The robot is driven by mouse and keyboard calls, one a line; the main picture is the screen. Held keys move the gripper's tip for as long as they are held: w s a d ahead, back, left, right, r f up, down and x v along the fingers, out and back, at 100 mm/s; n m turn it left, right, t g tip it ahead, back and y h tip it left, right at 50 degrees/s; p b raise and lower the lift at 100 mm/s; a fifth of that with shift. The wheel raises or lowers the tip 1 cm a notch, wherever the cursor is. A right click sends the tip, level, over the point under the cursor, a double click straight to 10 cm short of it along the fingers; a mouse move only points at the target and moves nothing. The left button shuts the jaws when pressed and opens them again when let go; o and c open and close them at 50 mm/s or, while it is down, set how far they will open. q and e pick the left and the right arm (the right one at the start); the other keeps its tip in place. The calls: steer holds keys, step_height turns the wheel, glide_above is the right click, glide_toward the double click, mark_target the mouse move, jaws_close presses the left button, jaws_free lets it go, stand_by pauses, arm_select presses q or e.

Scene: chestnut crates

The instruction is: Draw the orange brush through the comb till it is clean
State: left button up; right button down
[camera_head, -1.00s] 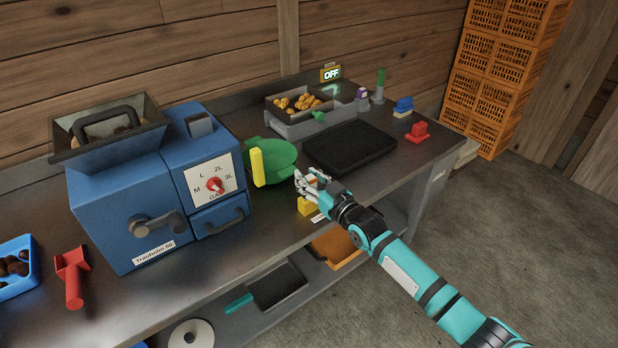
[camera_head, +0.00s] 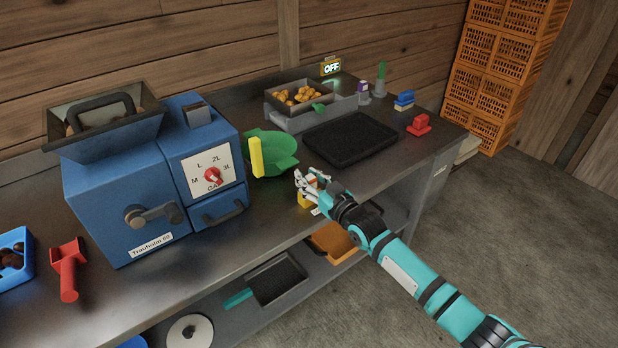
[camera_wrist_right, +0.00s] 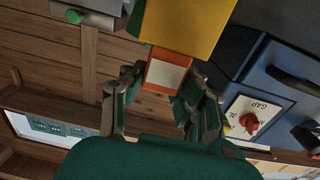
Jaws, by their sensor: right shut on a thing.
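My right gripper (camera_head: 308,182) is at the bench's front edge, shut on the orange brush (camera_wrist_right: 166,70). In the right wrist view the brush sits between the fingers, with a pale patch on its face. I cannot tell whether brush and block touch, and bristles or teeth are not visible. My left gripper is not in view.
A crate of chestnuts (camera_head: 275,103) and small coloured tools stand farther back. Orange crates (camera_head: 500,75) are stacked at right.

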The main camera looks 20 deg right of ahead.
steer(key=shift+r, duration=0.15)
steer(key=shift+r+p, duration=2.95)
steer(key=shift+r, duration=0.25)
